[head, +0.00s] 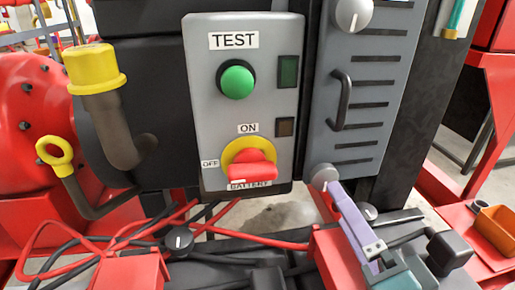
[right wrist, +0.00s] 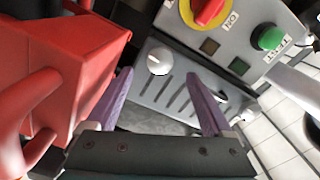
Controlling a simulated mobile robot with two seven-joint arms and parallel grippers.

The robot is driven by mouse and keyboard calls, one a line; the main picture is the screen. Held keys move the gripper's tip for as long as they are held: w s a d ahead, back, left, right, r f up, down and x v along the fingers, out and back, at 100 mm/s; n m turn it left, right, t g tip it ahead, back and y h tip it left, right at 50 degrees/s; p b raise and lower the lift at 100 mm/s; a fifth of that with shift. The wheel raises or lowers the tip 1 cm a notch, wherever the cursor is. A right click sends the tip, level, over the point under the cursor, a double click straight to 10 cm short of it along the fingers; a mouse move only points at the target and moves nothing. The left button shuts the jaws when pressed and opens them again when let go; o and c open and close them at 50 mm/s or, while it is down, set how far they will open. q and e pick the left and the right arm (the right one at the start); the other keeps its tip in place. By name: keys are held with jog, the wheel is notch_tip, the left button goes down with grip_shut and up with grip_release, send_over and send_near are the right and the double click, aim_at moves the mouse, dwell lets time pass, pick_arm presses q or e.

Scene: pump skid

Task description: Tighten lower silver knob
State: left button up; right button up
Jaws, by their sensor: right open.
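The lower silver knob (head: 324,175) is a round grey knob at the bottom left corner of the slotted grey panel (head: 372,75). In the right wrist view, the knob (right wrist: 159,60) has a pale raised face and appears between and just beyond the fingertips. My right gripper (head: 340,194) comes from the lower right with a purple finger close to the knob in the head view. In the right wrist view, the right gripper (right wrist: 161,76) is open and empty, with its purple fingers spread wide. I cannot tell whether a finger touches the knob. My left gripper is out of view.
An upper silver knob (head: 352,14) and a black handle (head: 341,100) are on the slotted panel. The control box (head: 207,95) beside it carries a green button (head: 237,82) and red battery switch (head: 252,168). Red and black cables (head: 120,238) run below. A red box-like part (right wrist: 75,75) lies left in the wrist view.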

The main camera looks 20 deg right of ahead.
jog(key=shift+v, duration=1.9)
